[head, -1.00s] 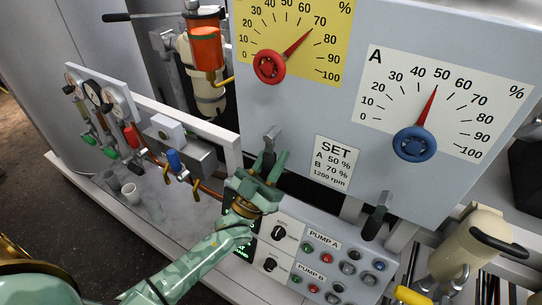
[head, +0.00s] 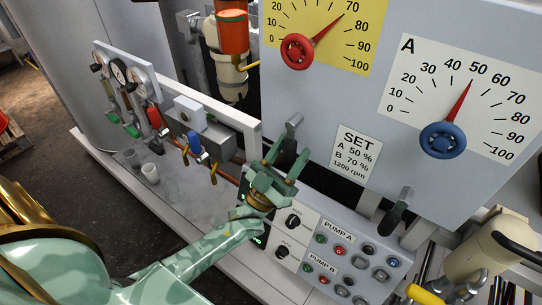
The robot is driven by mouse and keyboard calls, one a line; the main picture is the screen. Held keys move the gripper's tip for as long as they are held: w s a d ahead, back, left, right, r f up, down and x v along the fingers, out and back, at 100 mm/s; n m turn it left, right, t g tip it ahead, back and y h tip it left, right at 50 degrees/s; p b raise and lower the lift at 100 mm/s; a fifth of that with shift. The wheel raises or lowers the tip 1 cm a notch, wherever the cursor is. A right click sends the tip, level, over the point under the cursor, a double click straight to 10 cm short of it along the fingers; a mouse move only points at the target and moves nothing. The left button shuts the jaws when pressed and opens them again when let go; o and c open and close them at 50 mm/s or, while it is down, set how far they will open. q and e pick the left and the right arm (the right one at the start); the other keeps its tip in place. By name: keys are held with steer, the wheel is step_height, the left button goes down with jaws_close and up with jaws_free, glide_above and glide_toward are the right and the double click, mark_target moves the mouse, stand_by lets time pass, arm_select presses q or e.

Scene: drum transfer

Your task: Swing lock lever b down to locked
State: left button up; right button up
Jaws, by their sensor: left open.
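Under the yellow dial, on the lower edge of the grey panel, is a lever with a grey mount and a dark handle (head: 290,132); I take it as lock lever b, though no label shows. The handle points downward, and its lower end is partly hidden by my left gripper. My left gripper (head: 289,156), green with a brass-coloured wrist, is open just below the lever, its fingers to either side of the handle's lower end. Contact cannot be told. A similar lever (head: 397,211) hangs under dial A. My right gripper is not in view.
The pump A and B button panel (head: 348,262) lies right below my gripper. The red pointer knob (head: 297,52) and blue pointer knob (head: 443,140) are above. A gauge rack with valves (head: 126,80) and small cups (head: 150,173) stand left. A beige cylinder (head: 490,252) is at right.

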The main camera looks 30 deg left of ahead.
arm_select(q)
steer(key=b+v, duration=0.3)
steer(key=v, duration=1.1)
steer(key=shift+f, duration=0.3)
steer(key=shift+s, duration=0.15)
